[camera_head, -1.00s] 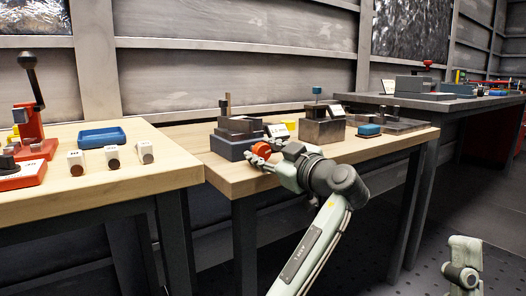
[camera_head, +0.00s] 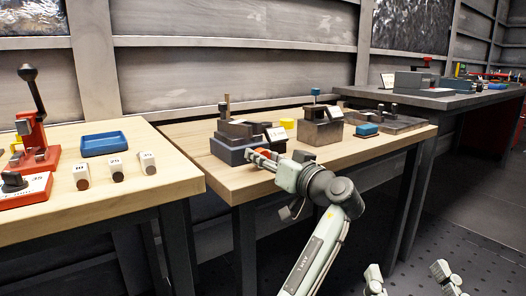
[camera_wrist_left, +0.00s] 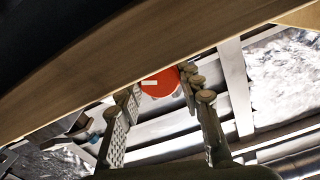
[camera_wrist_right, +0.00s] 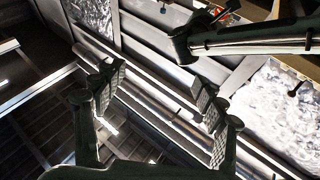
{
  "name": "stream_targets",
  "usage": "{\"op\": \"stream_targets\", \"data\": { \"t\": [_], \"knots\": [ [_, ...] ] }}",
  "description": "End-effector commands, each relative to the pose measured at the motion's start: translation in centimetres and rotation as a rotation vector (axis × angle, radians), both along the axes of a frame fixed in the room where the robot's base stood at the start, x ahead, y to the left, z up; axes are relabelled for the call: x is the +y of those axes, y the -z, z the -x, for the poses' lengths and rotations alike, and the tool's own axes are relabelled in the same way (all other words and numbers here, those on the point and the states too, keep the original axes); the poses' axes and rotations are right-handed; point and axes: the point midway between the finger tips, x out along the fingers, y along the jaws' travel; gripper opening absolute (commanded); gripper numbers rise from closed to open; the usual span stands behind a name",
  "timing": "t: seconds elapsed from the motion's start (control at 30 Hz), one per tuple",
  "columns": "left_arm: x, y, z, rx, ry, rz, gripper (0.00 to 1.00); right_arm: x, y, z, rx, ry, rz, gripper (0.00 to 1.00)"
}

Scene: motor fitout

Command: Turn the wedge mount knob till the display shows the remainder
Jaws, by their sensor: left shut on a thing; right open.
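The wedge mount (camera_head: 232,150) is a dark blue-grey block with stepped grey pieces, near the front left of the middle table. Its orange-red knob (camera_head: 264,153) faces the table's front edge and is partly covered by my left gripper (camera_head: 270,159). In the left wrist view the round knob (camera_wrist_left: 160,82), with a pale mark on its face, sits between the fingertips, and my left gripper is shut on it. A small pale display plate (camera_head: 275,133) stands beside the mount; its reading is too small to tell. My right gripper (camera_head: 410,278) is open and empty, low at the bottom right.
A grey-brown block (camera_head: 320,132), a yellow piece (camera_head: 287,123) and a blue piece (camera_head: 366,130) stand further right on this table. The left table holds a blue tray (camera_head: 103,143), a red lever press (camera_head: 35,130) and several marked pieces. Floor at right is open.

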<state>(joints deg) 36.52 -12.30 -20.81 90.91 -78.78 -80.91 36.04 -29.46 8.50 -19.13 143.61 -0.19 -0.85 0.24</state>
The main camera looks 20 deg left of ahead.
Motion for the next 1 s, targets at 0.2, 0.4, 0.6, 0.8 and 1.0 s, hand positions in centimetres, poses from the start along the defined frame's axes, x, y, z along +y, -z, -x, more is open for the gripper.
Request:
{"op": "stream_targets", "data": {
  "t": [0.2, 0.4, 0.6, 0.8, 1.0],
  "knots": [
    [0.0, 0.1, 0.0, 0.050, -0.001, -0.037, 0.08, -0.1, 1.7, -0.6, 0.092, 0.006, 0.043, 0.72],
    [0.0, 0.1, 0.0, 0.063, -0.001, -0.046, 0.08, -0.3, 2.4, -0.9, 0.122, 0.011, 0.059, 0.72],
    [0.0, 0.1, 0.0, 0.063, -0.001, -0.046, 0.08, -0.3, 2.5, -0.9, 0.123, 0.011, 0.059, 0.72],
    [0.0, 0.1, 0.0, 0.062, -0.001, -0.046, 0.46, -0.3, 2.5, -0.9, 0.121, 0.012, 0.059, 0.72],
    [0.0, 0.1, 0.0, 0.061, 0.000, -0.046, 0.46, -0.3, 2.5, -0.9, 0.120, 0.012, 0.059, 0.72]
  ]
}}
